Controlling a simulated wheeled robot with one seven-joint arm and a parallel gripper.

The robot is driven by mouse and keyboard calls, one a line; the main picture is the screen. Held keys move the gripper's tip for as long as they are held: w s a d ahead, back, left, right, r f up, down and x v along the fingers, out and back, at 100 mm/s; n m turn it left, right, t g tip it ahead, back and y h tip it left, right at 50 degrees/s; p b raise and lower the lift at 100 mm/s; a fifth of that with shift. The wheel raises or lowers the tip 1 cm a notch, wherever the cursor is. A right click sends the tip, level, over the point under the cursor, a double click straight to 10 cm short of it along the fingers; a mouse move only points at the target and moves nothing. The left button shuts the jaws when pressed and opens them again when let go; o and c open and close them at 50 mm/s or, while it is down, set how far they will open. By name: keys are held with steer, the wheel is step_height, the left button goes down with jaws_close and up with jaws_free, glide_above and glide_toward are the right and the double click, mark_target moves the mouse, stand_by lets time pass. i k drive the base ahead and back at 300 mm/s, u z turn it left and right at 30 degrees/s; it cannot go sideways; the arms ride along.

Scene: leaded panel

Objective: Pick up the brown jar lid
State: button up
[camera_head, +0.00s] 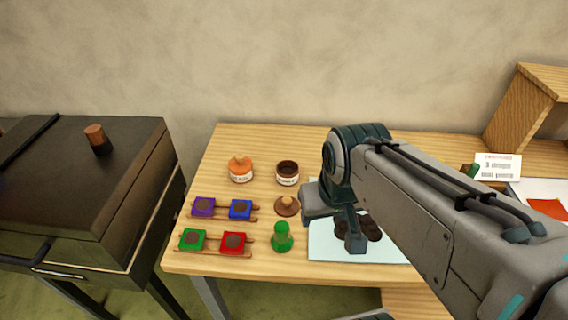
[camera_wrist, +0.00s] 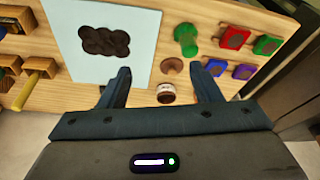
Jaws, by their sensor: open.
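The brown jar lid (camera_head: 287,205) lies on the wooden table, a flat brown disc with a lighter knob on top. It also shows in the wrist view (camera_wrist: 172,67), ahead of the gap between my fingers. An open white jar with dark brown contents (camera_head: 288,173) stands just behind the lid; it also shows in the wrist view (camera_wrist: 166,93). My gripper (camera_head: 333,220) is to the right of the lid in the head view, above the table and apart from the lid. In the wrist view my gripper (camera_wrist: 165,75) has its two fingers spread wide with nothing held between them.
A jar with an orange lid (camera_head: 240,169) stands left of the open jar. A green piece (camera_head: 282,238) stands in front of the brown lid. Purple, blue, green and red squares (camera_head: 232,243) sit on wooden rails at left. A pale sheet (camera_head: 325,247) bears a dark shape.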

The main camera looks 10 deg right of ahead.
mark_target(286, 206)
steer(key=k, duration=1)
steer(key=u, duration=1.95)
steer(key=i, duration=1.5)
steer(key=z, duration=2.35)
steer(key=i, duration=0.5)
